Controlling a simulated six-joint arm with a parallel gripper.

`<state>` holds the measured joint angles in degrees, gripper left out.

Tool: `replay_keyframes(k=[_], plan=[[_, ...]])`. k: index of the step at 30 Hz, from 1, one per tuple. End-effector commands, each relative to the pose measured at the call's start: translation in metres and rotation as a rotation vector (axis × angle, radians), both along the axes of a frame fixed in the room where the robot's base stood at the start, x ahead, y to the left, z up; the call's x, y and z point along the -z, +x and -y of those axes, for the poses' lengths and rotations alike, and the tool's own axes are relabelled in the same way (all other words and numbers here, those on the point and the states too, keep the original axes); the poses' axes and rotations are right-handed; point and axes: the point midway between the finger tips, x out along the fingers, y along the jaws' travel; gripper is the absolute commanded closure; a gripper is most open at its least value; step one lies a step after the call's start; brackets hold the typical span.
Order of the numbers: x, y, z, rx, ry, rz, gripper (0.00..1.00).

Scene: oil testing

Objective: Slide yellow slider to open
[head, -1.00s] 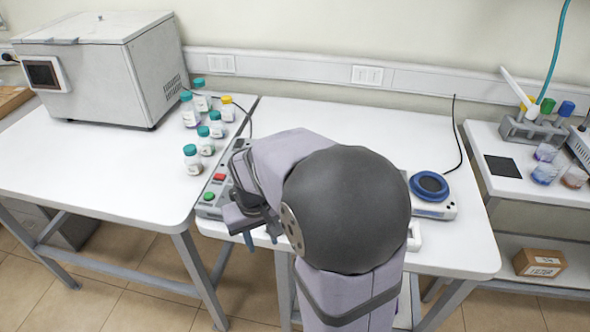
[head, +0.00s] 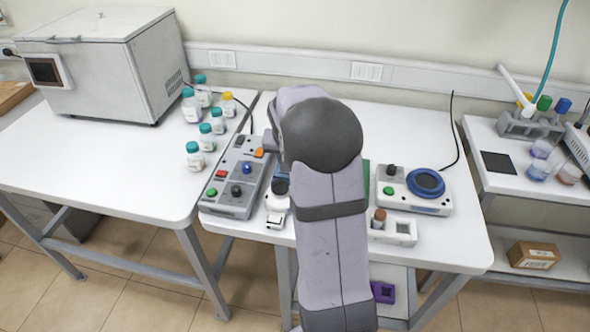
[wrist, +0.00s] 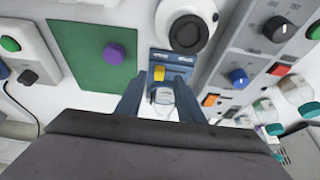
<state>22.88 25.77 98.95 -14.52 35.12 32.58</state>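The yellow slider (wrist: 159,73) is a small yellow block on a blue panel (wrist: 172,58) in the wrist view. My gripper (wrist: 159,84) is open, with its two blue fingers apart. The slider shows between the fingertips, near the left one; I cannot tell whether they touch it. Between the fingers, nearer to me, is a pale clear shape that I cannot make out. In the head view my arm covers the slider, and the fingers are hidden there too.
A grey control box (head: 237,178) with knobs and buttons stands left of my arm. A green plate with a purple knob (wrist: 113,53) lies beside the blue panel. A device with a blue ring (head: 426,183) stands at right. Several bottles stand at the left table's edge.

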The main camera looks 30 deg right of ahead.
Motion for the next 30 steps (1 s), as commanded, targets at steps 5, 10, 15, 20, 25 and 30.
replay_keyframes(k=[5,10,15,20,25,30], plan=[[0.021,0.005,0.006,0.000,0.002,-0.003,0.66],[0.037,0.010,0.011,0.000,0.001,-0.003,0.66],[0.046,0.013,0.013,0.000,0.001,-0.001,0.66],[0.048,0.014,0.014,-0.001,0.001,0.000,0.66],[0.048,0.014,0.014,-0.001,0.001,0.000,0.66],[0.048,0.014,0.014,-0.001,0.001,0.000,1.00]])
